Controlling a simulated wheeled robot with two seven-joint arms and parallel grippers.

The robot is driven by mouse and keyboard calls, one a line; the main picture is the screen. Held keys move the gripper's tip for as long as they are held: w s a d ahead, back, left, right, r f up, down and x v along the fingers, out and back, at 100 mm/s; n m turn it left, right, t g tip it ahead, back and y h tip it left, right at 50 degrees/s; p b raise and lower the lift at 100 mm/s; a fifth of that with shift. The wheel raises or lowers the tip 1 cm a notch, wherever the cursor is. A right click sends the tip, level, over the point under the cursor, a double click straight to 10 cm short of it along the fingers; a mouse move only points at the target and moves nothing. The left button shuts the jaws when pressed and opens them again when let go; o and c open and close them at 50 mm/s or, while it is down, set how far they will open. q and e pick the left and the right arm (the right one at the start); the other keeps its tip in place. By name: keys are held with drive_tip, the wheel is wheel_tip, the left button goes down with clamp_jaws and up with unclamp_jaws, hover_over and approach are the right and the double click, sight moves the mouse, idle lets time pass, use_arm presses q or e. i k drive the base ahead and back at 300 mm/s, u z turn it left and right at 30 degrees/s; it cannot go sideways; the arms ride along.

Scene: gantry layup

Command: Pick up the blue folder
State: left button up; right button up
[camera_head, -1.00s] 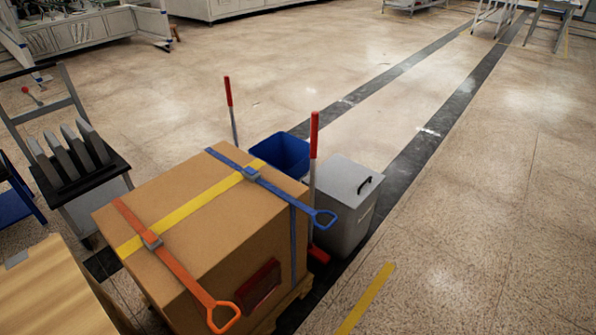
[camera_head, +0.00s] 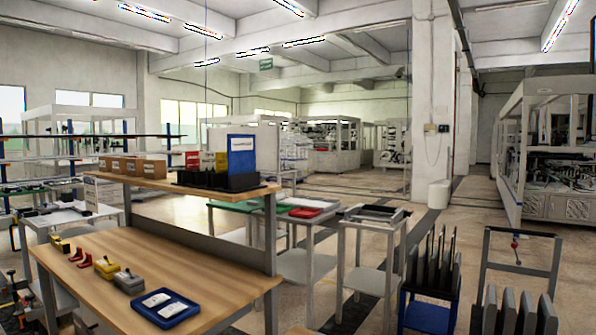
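A blue folder (camera_head: 242,155) with a white label stands upright at the right end of the raised shelf of a wooden workbench. It sits in or behind a black holder (camera_head: 222,181), beside a yellow and a red item. Its lower edge is hidden by the holder. Neither of my grippers shows in the head view.
The wooden workbench (camera_head: 150,262) fills the lower left, with a blue tray (camera_head: 165,307) and small tools on it. Cardboard boxes (camera_head: 133,166) stand on its shelf. Carts with upright panels (camera_head: 432,270) stand at the lower right. Open floor (camera_head: 470,213) lies beyond them.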

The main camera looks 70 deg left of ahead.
sight(241, 148)
drive_tip(key=u, duration=2.35)
drive_tip(key=k, duration=0.35)
drive_tip(key=u, duration=1.85)
drive_tip(key=i, duration=1.6)
drive_tip(key=z, duration=0.35)
drive_tip(key=i, duration=1.1)
drive_tip(key=z, duration=1.4)
drive_tip(key=i, duration=0.25)
drive_tip(key=u, duration=0.05)
